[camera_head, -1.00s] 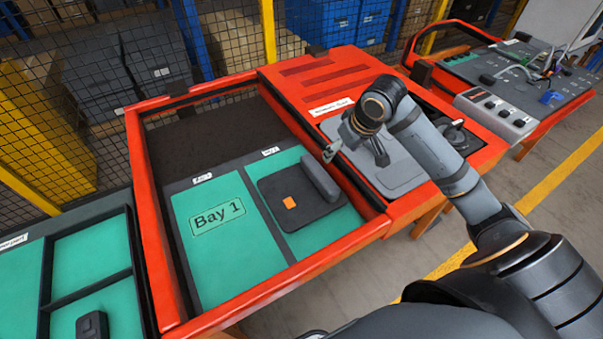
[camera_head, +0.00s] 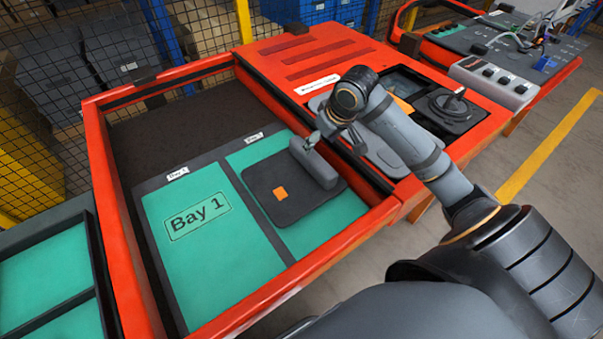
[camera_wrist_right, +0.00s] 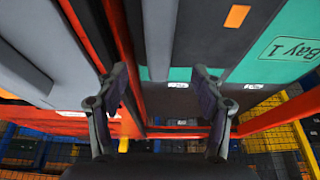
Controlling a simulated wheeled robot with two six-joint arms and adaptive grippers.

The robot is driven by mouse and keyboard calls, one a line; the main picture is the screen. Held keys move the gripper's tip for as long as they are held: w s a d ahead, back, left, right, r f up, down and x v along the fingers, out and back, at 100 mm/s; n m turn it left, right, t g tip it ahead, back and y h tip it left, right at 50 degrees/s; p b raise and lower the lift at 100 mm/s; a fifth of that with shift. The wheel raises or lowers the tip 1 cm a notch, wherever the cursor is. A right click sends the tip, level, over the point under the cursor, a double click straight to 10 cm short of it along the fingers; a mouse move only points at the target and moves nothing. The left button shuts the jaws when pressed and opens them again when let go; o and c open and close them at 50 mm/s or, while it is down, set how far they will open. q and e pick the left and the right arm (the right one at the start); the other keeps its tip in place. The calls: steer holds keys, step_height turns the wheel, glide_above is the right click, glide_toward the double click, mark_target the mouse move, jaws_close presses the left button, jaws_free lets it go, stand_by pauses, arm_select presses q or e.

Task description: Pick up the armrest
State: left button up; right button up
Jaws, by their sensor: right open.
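The armrest, a grey rounded bar (camera_head: 316,167), lies on a dark pad with an orange square in the right-hand green bay of the red-framed tray. My right gripper (camera_head: 311,142) is at its far end in the head view, partly covered by my own wrist. In the right wrist view, the armrest (camera_wrist_right: 160,35) runs between the lines of the two open fingers (camera_wrist_right: 160,80). The fingers stand apart and hold nothing. I cannot tell how high they are above the bar. My left gripper is not in view.
The bay marked Bay 1 (camera_head: 195,235) is empty. The red tray wall (camera_head: 365,190) runs close to the right of the armrest. A mesh fence (camera_head: 50,85) stands behind.

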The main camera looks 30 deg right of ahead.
mark_target(312, 155)
steer(key=b+x, duration=0.1)
steer(key=x, duration=0.8)
steer(key=shift+w+d+f, duration=0.1)
steer(key=shift+f, duration=0.3)
steer(key=shift+r, duration=0.1)
jaws_close()
